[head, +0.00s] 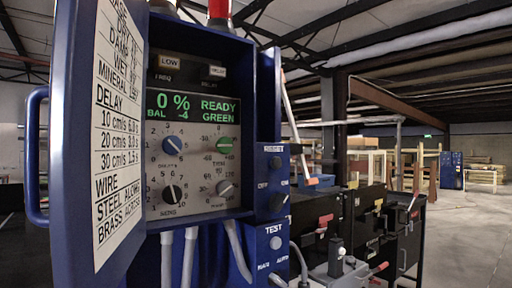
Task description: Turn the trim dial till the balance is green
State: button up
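The control panel (198,178) sits inside an open blue cabinet (262,100). Its display (193,107) reads "0 %", "BAL -4" and "READY GREEN" in green letters. The green dial's scale seems to carry minus numbers at left. My gripper is not in view, and nothing touches the dials.
The cabinet's open door (120,120), with a printed chart and a blue handle (36,155), stands at the left. A side box (272,185) with black knobs and a TEST box (270,248) are at the right. Grey conduits (190,258) hang below. Open floor (465,225) lies far right.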

aim_at(224, 145)
jog(key=z, duration=0.3)
jog(key=k, duration=0.65)
jog(key=u, duration=1.5)
jog(key=i, duration=1)
jog(key=u, duration=0.1)
